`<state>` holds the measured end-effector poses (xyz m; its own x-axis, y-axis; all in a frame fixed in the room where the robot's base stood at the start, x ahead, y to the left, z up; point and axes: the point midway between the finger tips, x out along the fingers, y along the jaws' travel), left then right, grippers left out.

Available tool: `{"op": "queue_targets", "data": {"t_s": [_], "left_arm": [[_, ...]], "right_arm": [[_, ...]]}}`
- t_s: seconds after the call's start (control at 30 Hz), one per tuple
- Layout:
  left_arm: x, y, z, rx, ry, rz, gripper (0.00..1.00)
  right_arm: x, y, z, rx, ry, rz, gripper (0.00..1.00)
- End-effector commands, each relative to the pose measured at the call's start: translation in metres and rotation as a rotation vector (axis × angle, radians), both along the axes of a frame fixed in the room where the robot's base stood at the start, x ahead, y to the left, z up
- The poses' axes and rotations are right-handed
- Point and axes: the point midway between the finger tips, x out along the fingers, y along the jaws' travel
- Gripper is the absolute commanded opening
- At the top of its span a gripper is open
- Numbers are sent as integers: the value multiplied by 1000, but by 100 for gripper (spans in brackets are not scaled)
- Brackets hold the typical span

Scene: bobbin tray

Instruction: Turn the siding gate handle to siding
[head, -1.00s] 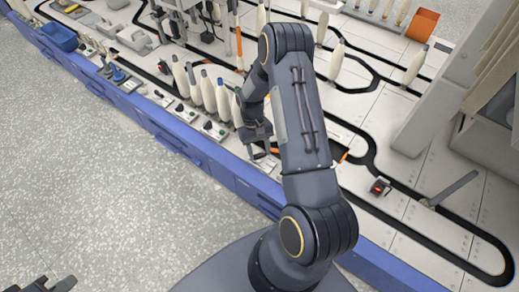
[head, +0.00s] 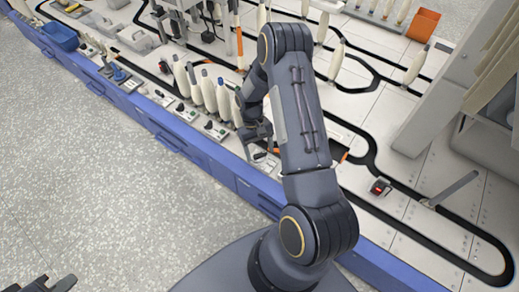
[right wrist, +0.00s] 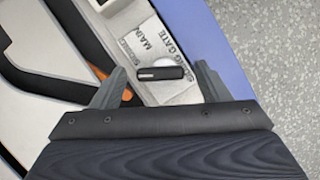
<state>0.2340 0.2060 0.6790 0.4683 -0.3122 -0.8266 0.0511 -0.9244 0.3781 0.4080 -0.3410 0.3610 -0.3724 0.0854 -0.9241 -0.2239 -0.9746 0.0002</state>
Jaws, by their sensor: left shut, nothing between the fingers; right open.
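The siding gate handle (right wrist: 162,73) is a short black bar with a pale stripe at its left end. In the right wrist view it lies crosswise on a light grey plate (right wrist: 182,92) lettered MAIN and SIDING GATE; other lettering is partly unreadable. My right gripper (right wrist: 160,68) is open, with one finger on each side of the handle and a visible gap to both. In the head view my right gripper (head: 262,141) is over the front of the bench, partly behind my arm, and the handle cannot be made out. My left gripper (head: 58,284) is shut and empty at the lower left corner.
White bobbins (head: 209,92) stand in a row left of my right gripper. The black track (head: 352,140) with orange parts runs behind it. A blue bench edge (head: 165,138) borders the open speckled floor (head: 130,205). A small red-lit device (head: 380,187) sits to the right.

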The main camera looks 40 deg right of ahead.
Motion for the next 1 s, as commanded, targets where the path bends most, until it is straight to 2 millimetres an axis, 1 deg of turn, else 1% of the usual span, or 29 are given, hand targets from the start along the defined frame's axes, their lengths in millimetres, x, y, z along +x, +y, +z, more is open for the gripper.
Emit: {"op": "queue_targets", "data": {"t_s": [0.07,0.17,0.4,0.5,0.6,0.73,1.0], "left_arm": [[0,0,0,0,0,0,0],[0,0,4,0,0,0,0],[0,0,18,0,0,0,0],[0,0,22,0,0,0,0],[0,0,24,0,0,0,0],[0,0,25,0,0,0,0],[0,0,24,0,0,0,0]], "right_arm": [[0,0,1,0,0,0,69],[3,-1,8,-1,-1,-1,69],[18,-4,46,-1,-4,1,69],[24,-6,60,-1,-3,0,69],[27,-6,68,0,-2,0,69],[29,-7,72,0,-1,0,69],[29,-7,72,0,0,0,69]]}}
